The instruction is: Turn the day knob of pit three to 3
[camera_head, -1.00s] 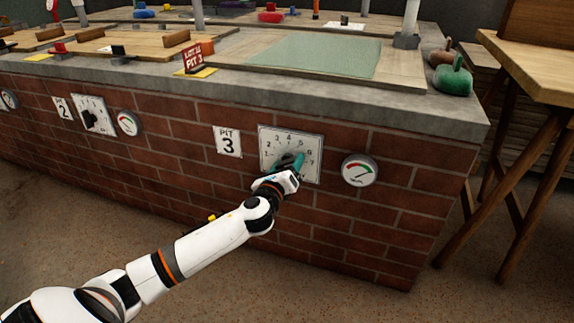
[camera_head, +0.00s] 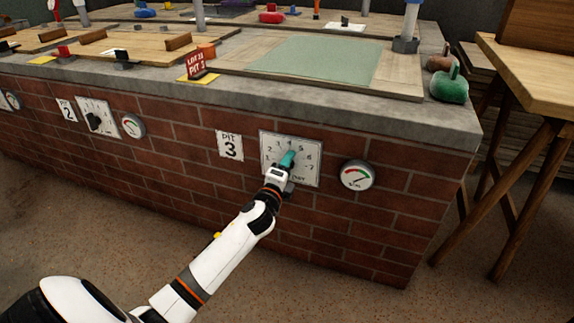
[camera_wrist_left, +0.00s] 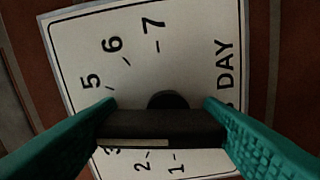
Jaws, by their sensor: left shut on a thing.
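The pit three day dial (camera_head: 306,172) is a white plate numbered 1 to 7 on the brick wall, right of the PIT 3 sign (camera_head: 229,146). My left gripper (camera_head: 287,165) is at the dial; its teal fingers show over the plate, upper finger near the 4. In the left wrist view the dark knob bar (camera_wrist_left: 165,128) lies between the teal fingers, which are shut on it. A pale line on the bar points towards the finger on the picture's left, between the 3 and 5 side; the 4 is hidden there. The right gripper is not in view.
A round gauge (camera_head: 357,175) is just right of the dial. Pit 2's dial (camera_head: 98,119) and gauge (camera_head: 132,125) are further left. The concrete ledge (camera_head: 330,106) overhangs above. A wooden table (camera_head: 535,75) stands at the right. The floor in front is clear.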

